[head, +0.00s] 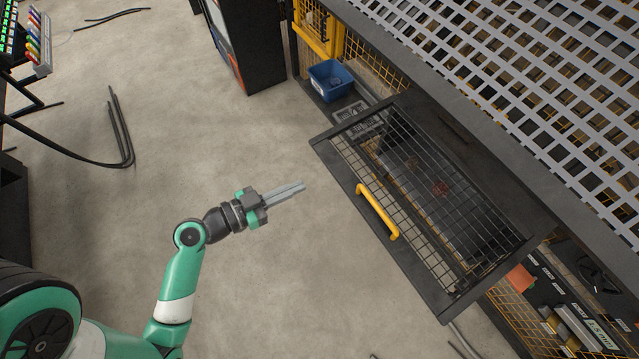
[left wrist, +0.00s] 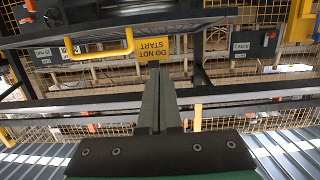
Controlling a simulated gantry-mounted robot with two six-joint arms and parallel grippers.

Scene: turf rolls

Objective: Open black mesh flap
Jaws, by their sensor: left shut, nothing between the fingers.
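The black mesh flap (head: 412,190) is in the middle right of the head view, a dark frame with a wire grid. A yellow handle (head: 377,211) is fixed on its near-left edge. In the left wrist view the yellow handle (left wrist: 101,46) shows at the upper left, on a dark panel. My left gripper (head: 303,186) is shut and empty, to the left of the handle and apart from it in the head view. Its shut fingers (left wrist: 158,75) point up the middle of the left wrist view. My right gripper is in neither view.
A blue bin (head: 331,80) stands beyond the flap near a yellow mesh frame. A grey perforated panel (head: 530,90) overhangs at the upper right. The concrete floor (head: 190,130) on the left is mostly clear, with black cables.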

